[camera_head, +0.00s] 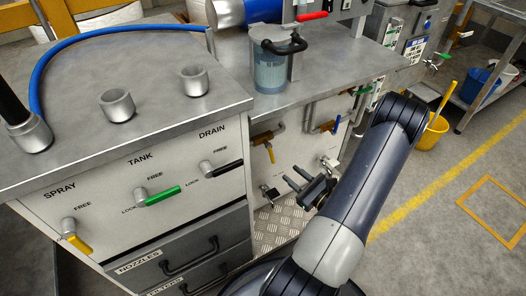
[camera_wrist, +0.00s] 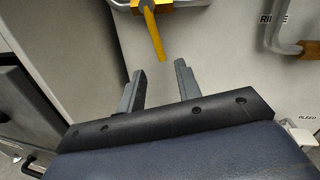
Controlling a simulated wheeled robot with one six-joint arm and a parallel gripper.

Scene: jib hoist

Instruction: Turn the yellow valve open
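A valve with a yellow lever (camera_head: 270,153) sits on the panel under the bench, the lever hanging down. In the wrist view the yellow lever (camera_wrist: 153,33) hangs from its orange-yellow body, and its lower end shows just beyond the gap between my fingertips. My gripper (camera_head: 294,177) is open and empty, below and slightly right of this lever in the head view. The open fingers also show in the wrist view (camera_wrist: 160,70), apart from the lever. Another yellow lever (camera_head: 79,243) is on the cabinet front at the SPRAY label, tilted down to the right.
The cabinet front also carries a green lever (camera_head: 158,196) at TANK and a black lever (camera_head: 222,169) at DRAIN. A pipe (camera_wrist: 292,40) marked RINSE is right of the yellow valve. A bench (camera_head: 335,72) overhangs the panel. Open floor lies right, beside a yellow bucket (camera_head: 432,133).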

